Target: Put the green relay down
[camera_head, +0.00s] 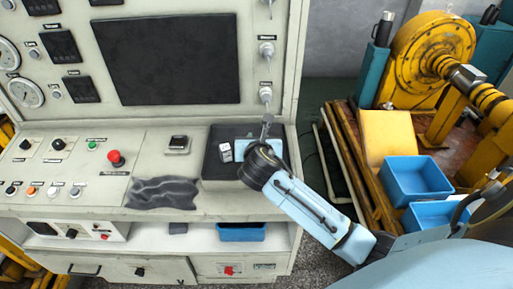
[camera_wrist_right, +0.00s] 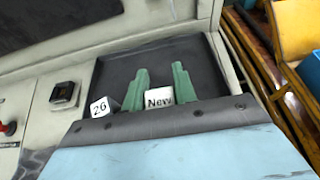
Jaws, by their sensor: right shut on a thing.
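My right gripper (camera_wrist_right: 159,85) reaches over a dark tray (camera_wrist_right: 205,67) on the console's desk. Its two green fingers are closed around a small block with a white face marked "New" (camera_wrist_right: 158,99). The block's green colour does not show on this face. A white block marked "26" (camera_wrist_right: 101,107) is just left of the fingers in the right wrist view. In the head view the right gripper (camera_head: 240,152) is at the tray (camera_head: 213,170), with a white block (camera_head: 225,151) to its left. I cannot tell whether the held block touches the tray. My left gripper is not in view.
A crumpled dark cloth (camera_head: 162,193) lies left of the tray. A red button (camera_head: 115,157) and a small black switch (camera_head: 178,143) are on the desk. A blue bin (camera_head: 241,232) is on the shelf below. Blue bins (camera_head: 416,178) and yellow machinery stand at right.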

